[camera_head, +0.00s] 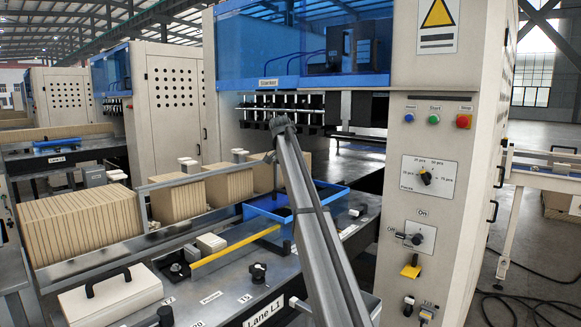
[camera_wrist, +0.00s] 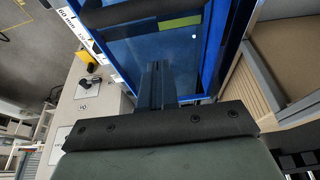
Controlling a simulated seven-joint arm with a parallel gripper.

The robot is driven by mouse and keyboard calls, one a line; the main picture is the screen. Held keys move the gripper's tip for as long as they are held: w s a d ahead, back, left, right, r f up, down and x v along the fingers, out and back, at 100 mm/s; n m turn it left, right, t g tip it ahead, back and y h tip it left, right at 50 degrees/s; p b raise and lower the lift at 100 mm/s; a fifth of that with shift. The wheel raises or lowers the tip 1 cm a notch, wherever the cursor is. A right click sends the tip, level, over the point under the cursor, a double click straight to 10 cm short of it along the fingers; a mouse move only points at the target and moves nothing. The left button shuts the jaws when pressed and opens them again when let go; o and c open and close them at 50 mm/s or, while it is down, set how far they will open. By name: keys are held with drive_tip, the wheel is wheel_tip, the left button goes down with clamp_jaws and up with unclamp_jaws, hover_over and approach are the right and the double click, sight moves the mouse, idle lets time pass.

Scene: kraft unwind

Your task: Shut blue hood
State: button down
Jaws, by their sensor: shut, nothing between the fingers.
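A see-through blue panel (camera_head: 262,45) covers the machine's upper window. A low blue-framed, tray-like piece (camera_head: 335,206) lies on the lane bed below it, partly hidden behind my arm; I cannot tell which of the two is the hood. In the wrist view, a blue frame with a see-through blue surface (camera_wrist: 125,50) fills the upper middle, a yellow-green strip and dark bars across it. My gripper (camera_wrist: 155,70) is shut and empty, its fingers pointing at this blue surface. I cannot tell whether they touch it. In the head view the fingers are not clear.
Stacks of kraft pieces (camera_head: 85,222) stand along a rail left of the low blue frame. A yellow bar (camera_head: 225,248), black knobs and a white handled cover (camera_head: 110,297) sit on the lane bed. A control column (camera_head: 430,135) with buttons and dials stands close on the right.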

drive_tip(key=shift+x, duration=0.9)
drive_tip(key=shift+s+a+f, duration=0.25)
drive_tip(key=shift+s+a, duration=0.7)
drive_tip(key=shift+s, duration=0.05)
drive_tip(key=shift+s+a+f, duration=0.15)
drive_tip(key=shift+s+a, duration=0.2)
drive_tip(key=shift+a, duration=0.1)
drive_tip(key=s+a, duration=2.5)
drive_tip(key=shift+s+a, duration=0.3)
drive_tip(key=shift+s, duration=0.05)
drive_tip(key=shift+s+a, duration=0.1)
